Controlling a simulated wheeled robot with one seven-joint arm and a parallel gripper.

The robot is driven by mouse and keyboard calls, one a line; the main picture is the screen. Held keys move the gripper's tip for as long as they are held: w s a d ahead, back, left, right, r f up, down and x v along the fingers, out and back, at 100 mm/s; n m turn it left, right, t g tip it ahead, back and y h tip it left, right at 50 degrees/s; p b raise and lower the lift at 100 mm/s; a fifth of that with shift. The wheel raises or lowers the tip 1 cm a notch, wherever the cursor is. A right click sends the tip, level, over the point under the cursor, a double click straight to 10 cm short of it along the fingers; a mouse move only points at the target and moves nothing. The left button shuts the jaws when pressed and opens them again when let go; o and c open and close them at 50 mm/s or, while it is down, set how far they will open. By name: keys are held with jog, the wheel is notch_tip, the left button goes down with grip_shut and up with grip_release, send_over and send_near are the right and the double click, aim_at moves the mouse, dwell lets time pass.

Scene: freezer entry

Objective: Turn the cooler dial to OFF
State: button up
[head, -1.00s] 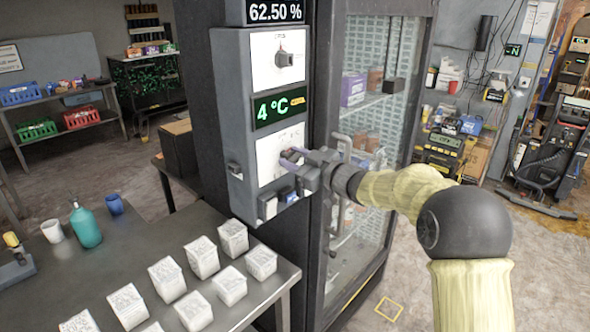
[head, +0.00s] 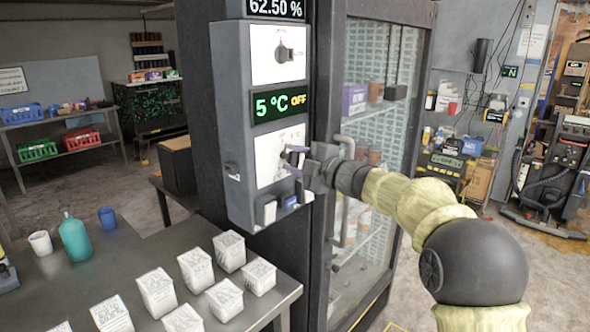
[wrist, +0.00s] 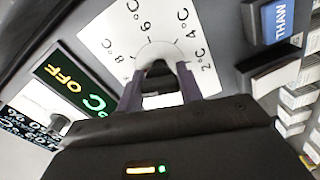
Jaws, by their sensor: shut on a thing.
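The lower dial (wrist: 157,70) sits on a white plate (wrist: 125,32) marked 2, 4, 6 and 8 °C, on the front of the grey control box (head: 231,125). My gripper (head: 295,160) is shut on this dial, with a finger on each side of it in the wrist view (wrist: 158,85). The fingers and gripper body hide part of the dial and plate, so I cannot read its pointer. The display (head: 280,105) above reads 5 °C in green and OFF in yellow. A second dial (head: 285,54) sits higher on the box; its marks are too small to read.
A 62.50 % display (head: 275,9) tops the box. Switches, one labelled THAW (wrist: 279,20), sit below the lower dial. The glass-door cooler (head: 380,120) stands right of the box. Several white cartons (head: 228,250) stand on the metal table (head: 95,275) at lower left.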

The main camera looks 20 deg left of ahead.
jog(key=shift+f+n+b, duration=0.25)
jog(key=shift+n+b, duration=0.8)
jog(key=shift+n, duration=0.65)
jog(key=o, duration=1)
jog(key=shift+r, duration=0.15)
jog(key=b+v, duration=0.3)
jog(key=v, duration=1.4)
jog(key=shift+d+b, duration=0.2)
jog(key=shift+b, duration=0.2)
